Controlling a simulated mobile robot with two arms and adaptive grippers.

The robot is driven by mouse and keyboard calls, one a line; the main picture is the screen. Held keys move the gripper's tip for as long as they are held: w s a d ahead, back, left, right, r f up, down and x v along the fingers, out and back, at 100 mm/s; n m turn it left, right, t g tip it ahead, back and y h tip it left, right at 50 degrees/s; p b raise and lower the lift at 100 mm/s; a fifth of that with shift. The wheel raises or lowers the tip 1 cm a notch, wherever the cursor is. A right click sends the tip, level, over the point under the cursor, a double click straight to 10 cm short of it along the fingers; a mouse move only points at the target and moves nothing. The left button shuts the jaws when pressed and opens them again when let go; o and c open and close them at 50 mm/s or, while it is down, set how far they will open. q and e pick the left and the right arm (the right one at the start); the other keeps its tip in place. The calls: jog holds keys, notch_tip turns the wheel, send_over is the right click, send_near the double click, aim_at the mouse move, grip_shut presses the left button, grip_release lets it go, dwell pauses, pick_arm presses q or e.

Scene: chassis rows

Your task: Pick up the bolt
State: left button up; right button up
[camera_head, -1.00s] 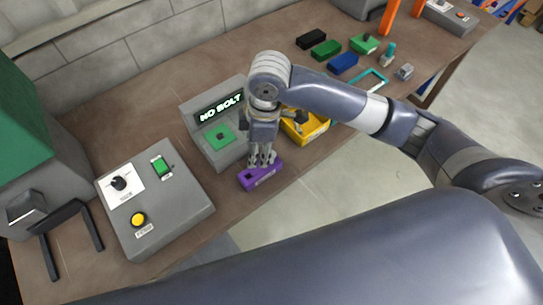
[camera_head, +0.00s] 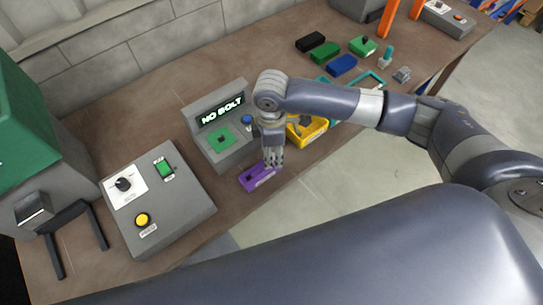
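No bolt can be made out for certain. The grey station (camera_head: 238,155) shows a lit "NO BOLT" sign (camera_head: 222,110), a green pad (camera_head: 222,140) with a dark centre, and a small blue piece (camera_head: 247,119) at its right. A purple block (camera_head: 256,178) with a dark slot lies at the table's front edge. My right gripper (camera_head: 272,162) points down at the right end of the purple block; whether it touches is unclear. Its fingers are too small to tell open from shut. A yellow bin (camera_head: 312,133) is partly hidden behind my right arm. My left gripper is not in view.
A grey control box (camera_head: 180,215) with a knob, green switch and yellow button stands at left, beside a green-and-grey machine (camera_head: 30,130). Black (camera_head: 310,41), green (camera_head: 324,52) and blue blocks (camera_head: 342,65) lie at the back right.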

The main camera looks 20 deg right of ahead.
jog(key=shift+f, duration=1.3)
grip_shut()
jog(key=shift+r+p, duration=0.2)
jog(key=shift+p, duration=0.1)
jog(key=shift+w+r+p, duration=0.1)
jog(key=shift+r+p, duration=0.6)
jog(key=shift+p, duration=0.15)
notch_tip(320, 180, up, 2)
jog(key=p, duration=0.2)
jog(key=shift+r+p, duration=0.1)
jog(key=shift+p, duration=0.25)
jog(key=s, duration=0.1)
jog(key=s+a+p, duration=0.1)
jog(key=shift+s+a+r, duration=0.15)
jog(key=shift+s+a, duration=0.1)
jog(key=shift+s, duration=0.15)
jog(key=s+a, duration=0.6)
jog(key=s, duration=0.5)
jog(key=shift+s+r, duration=0.15)
jog(key=shift+r, duration=0.25)
